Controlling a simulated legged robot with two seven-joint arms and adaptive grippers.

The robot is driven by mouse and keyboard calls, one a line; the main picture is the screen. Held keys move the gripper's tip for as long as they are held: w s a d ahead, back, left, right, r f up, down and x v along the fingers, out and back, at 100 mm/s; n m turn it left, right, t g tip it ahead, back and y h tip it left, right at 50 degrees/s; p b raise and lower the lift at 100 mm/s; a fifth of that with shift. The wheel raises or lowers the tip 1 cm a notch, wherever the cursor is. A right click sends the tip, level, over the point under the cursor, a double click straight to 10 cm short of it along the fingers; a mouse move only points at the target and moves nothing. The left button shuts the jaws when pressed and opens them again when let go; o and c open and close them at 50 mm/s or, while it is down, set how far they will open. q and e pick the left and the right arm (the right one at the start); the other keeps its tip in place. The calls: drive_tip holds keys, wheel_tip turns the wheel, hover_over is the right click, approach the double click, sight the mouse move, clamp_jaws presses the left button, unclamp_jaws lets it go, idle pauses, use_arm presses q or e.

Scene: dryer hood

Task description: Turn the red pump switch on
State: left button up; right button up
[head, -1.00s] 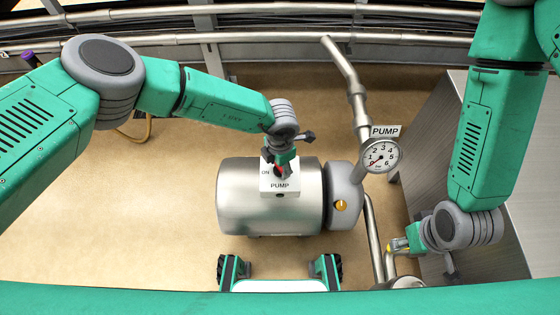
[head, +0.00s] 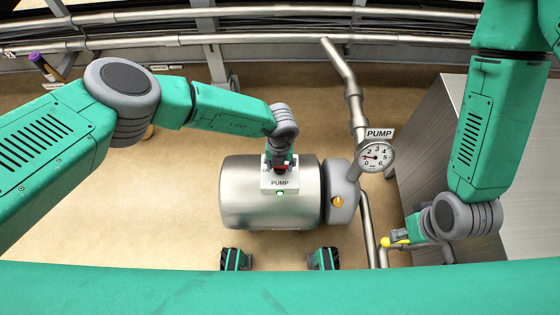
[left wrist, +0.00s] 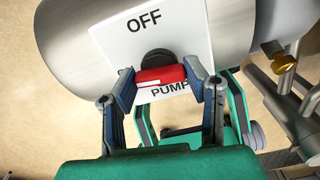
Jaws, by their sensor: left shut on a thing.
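The red pump switch (left wrist: 160,77) sits on a white PUMP plate (head: 292,183) on the steel pump. My left gripper (left wrist: 162,82) is shut on it, one finger at each end of the red handle. In the left wrist view the handle lies nearly level, between the OFF and PUMP lettering. In the head view my left gripper (head: 279,163) covers most of the switch. A small lamp (head: 281,193) below the PUMP lettering glows green. My right gripper (head: 398,241) is at a yellow handle (head: 385,242) on the lower pipe; its fingers are too small to read.
The pump body (head: 240,195) stands on a tan floor. A gauge (head: 376,157) is on the pipe at its right, with its needle pointing left. A steel cabinet (head: 440,125) stands at the right. Rails (head: 300,38) run across the back. The floor left of the pump is clear.

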use_arm(q)
drive_tip(key=shift+w+r+n, duration=0.1)
drive_tip(key=shift+w+n, duration=0.05)
drive_tip(key=shift+n, duration=0.45)
drive_tip(key=o, duration=1.1)
drive_tip(key=shift+o, duration=0.2)
drive_tip(key=shift+r, duration=0.3)
wheel_tip(320, 180, up, 11)
